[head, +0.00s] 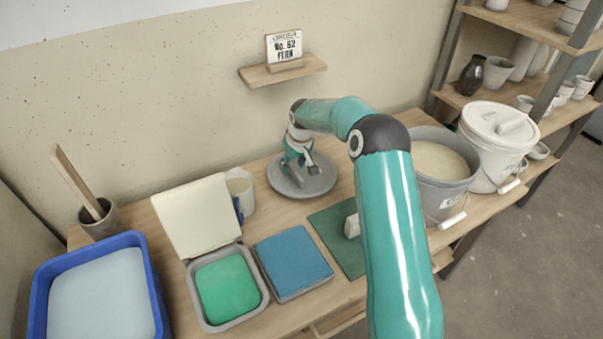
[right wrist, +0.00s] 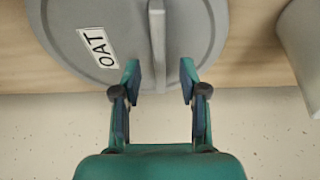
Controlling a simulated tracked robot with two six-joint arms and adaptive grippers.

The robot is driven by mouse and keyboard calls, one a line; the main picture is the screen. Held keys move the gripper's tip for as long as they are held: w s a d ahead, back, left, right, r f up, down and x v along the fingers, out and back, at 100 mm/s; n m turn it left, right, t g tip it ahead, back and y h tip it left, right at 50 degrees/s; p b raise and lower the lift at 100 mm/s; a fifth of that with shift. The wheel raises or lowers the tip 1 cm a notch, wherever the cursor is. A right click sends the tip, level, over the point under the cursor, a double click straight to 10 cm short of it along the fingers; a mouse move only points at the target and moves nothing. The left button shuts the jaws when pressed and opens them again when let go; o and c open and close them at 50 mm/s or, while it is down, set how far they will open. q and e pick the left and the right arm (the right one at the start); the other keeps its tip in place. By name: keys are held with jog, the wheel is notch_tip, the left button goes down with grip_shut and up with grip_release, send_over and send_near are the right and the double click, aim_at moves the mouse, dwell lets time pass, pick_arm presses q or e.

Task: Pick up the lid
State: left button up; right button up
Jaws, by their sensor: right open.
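The lid is a round grey disc (head: 318,184) lying flat on the wooden table near the wall. It carries a white label reading OAT and a raised bar handle (right wrist: 157,40), both clear in the right wrist view. My right gripper (head: 307,168) is over the lid and also shows in the right wrist view (right wrist: 160,78). Its jaws are open, with one finger on each side of the handle's near end in that picture. I see gaps on both sides; the exact height is hard to judge. My left gripper is not in view.
A light jug (head: 241,189) stands left of the lid. A grey bucket (head: 428,194) of cream glaze and a white lidded bucket (head: 490,160) stand right. A small wall shelf (head: 262,76) hangs above. Trays and a blue tub (head: 40,300) fill the left front.

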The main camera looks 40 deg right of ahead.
jog(key=shift+x, duration=1.2)
jog(key=shift+f, duration=0.15)
grip_shut()
